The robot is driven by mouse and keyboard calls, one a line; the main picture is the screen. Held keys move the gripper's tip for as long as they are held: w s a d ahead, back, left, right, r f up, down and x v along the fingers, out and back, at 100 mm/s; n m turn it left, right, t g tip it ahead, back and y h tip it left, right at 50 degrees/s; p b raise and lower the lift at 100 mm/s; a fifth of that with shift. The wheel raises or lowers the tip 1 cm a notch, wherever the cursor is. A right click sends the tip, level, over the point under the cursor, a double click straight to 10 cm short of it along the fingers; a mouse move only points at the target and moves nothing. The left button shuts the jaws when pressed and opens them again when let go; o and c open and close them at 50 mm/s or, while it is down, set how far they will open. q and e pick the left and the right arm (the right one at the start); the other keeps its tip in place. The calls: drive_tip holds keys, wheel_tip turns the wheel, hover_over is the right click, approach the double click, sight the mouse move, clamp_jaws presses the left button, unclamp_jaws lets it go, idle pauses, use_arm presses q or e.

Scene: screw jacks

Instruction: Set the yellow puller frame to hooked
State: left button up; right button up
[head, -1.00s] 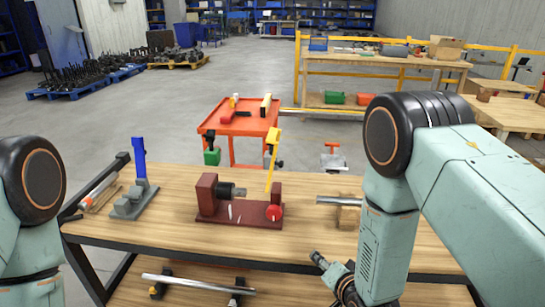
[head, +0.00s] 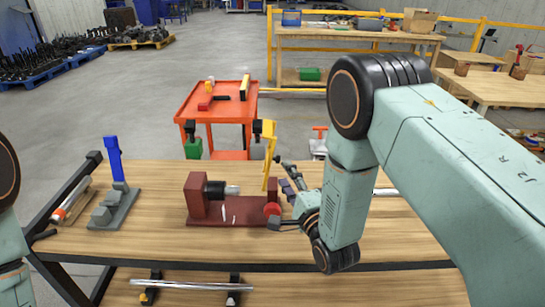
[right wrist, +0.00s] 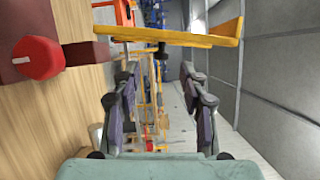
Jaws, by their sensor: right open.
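The yellow puller frame (head: 269,168) stands nearly upright, leaning slightly, at the right end of a dark red fixture (head: 230,220) on the wooden bench. A red round knob (head: 272,209) is at its foot. My right gripper (head: 283,194) is just right of the frame, fingers spread, holding nothing. In the right wrist view the frame (right wrist: 190,38) lies across the picture beyond the tips of the open gripper (right wrist: 160,85), apparently not between them. The red knob (right wrist: 38,58) is left there. My left gripper is out of view; only part of my left arm shows.
A grey fixture with a blue lever (head: 114,160) stands on the bench's left, near a red-tipped rod (head: 72,195). A metal rod (head: 385,192) lies right, partly behind my arm. An orange cart (head: 218,98) stands behind the bench. Bare bench top lies in front of the red fixture.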

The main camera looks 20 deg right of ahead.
sight(279, 161)
drive_tip(key=shift+m, duration=0.4)
drive_tip(key=w, duration=0.6)
drive_tip(key=shift+w+a+r, duration=0.25)
drive_tip(key=shift+w+d, duration=0.2)
drive_tip(key=shift+w, duration=0.35)
drive_tip(key=shift+a, duration=0.1)
drive_tip(key=shift+a, duration=0.1)
drive_tip(key=shift+c, duration=0.6)
drive_tip(key=c, duration=0.6)
clamp_jaws()
